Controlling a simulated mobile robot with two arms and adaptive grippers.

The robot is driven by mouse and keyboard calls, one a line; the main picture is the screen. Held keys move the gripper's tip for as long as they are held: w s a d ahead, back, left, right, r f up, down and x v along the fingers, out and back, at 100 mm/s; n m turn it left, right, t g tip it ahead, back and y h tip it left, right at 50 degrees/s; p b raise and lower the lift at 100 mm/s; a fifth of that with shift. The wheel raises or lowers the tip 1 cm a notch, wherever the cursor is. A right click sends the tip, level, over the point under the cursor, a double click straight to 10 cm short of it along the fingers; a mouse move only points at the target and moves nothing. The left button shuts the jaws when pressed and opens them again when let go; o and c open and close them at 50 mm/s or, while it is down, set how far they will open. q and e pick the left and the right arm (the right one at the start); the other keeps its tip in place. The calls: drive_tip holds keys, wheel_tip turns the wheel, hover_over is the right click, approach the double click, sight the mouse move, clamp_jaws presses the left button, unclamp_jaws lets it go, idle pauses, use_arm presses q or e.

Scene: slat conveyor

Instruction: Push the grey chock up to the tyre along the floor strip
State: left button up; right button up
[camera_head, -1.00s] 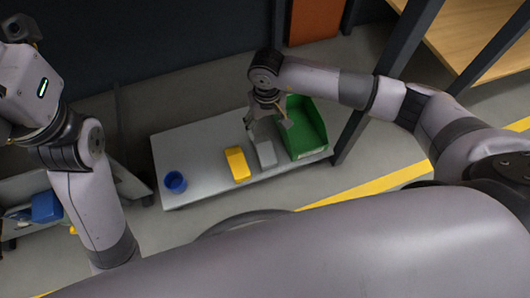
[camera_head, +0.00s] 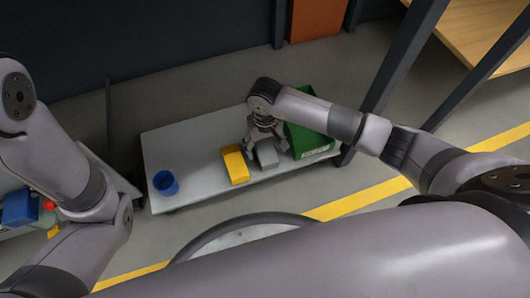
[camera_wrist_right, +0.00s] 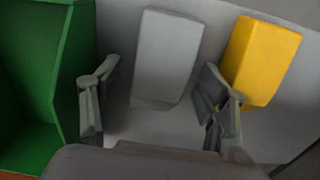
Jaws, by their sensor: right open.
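The grey block (camera_head: 266,157), which I take for the grey chock, lies on a pale grey low platform (camera_head: 205,185). It stands between a yellow block and a green bin. My right gripper (camera_head: 267,146) is open above it with its fingers spread to either side. In the right wrist view the grey block (camera_wrist_right: 167,58) lies between and beyond the two open fingers (camera_wrist_right: 158,72), with a gap on both sides. I cannot make out a tyre or a marked strip on the platform. My left gripper is out of view; only its arm shows at the left.
The yellow block (camera_head: 235,165) is close to the left of the gripper and the green bin (camera_head: 309,143) close to the right. A blue cup (camera_head: 165,183) stands at the platform's left end. A dark post (camera_head: 405,50) rises behind the right arm. Platform between cup and yellow block is clear.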

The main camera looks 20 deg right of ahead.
drive_tip(key=shift+f, duration=0.5)
drive_tip(key=shift+c, duration=0.5)
drive_tip(key=shift+r, duration=0.1)
drive_tip(key=c, duration=1.3)
